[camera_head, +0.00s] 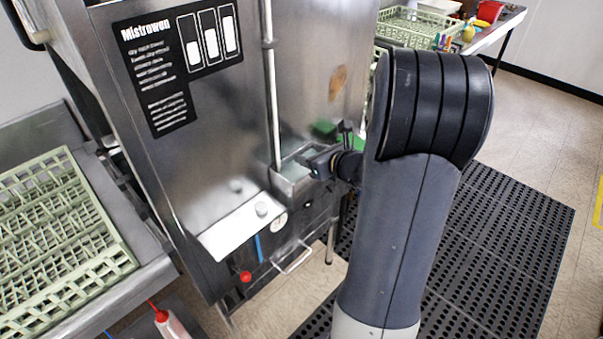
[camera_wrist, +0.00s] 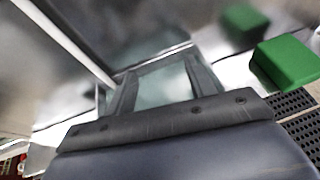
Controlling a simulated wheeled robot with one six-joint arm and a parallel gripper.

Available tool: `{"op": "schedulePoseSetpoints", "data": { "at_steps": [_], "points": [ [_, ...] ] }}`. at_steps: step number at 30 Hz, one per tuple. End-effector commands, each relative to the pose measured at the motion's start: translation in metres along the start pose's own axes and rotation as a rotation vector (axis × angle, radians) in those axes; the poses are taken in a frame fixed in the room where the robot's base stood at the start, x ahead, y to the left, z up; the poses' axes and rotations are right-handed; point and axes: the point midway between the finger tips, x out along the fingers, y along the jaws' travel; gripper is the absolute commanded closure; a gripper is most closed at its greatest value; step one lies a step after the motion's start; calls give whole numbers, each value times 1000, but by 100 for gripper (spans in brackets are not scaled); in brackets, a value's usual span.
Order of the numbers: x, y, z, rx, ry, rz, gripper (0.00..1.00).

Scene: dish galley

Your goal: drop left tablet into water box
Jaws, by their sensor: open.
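The water box (camera_head: 291,187) is an open steel box on the front of the dish machine, with pale greenish water showing inside. My gripper (camera_head: 318,165) is at the box's right side and top in the head view. In the wrist view my gripper (camera_wrist: 160,78) has its two dark fingers apart over the box, with pale water (camera_wrist: 163,84) between them and no tablet seen there. No second tablet is clearly visible; my arm and gripper hide part of the box.
A green block (camera_head: 324,130) is behind the box; it also shows in the wrist view (camera_wrist: 287,62). A vertical steel pipe (camera_head: 272,100) rises beside the box. A green dish rack (camera_head: 60,240) is at left. A red knob (camera_head: 245,276) is below the ledge.

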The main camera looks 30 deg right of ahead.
Motion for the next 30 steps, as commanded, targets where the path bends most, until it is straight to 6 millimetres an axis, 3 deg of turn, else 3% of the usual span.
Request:
{"op": "schedulePoseSetpoints", "data": {
  "at_steps": [8, 21, 30],
  "points": [
    [-18, -1, 1, -2, -2, -3, 48],
    [-94, -1, 0, -1, -2, -3, 48],
    [-108, 0, 0, 1, 0, 0, 48]
  ]
}}
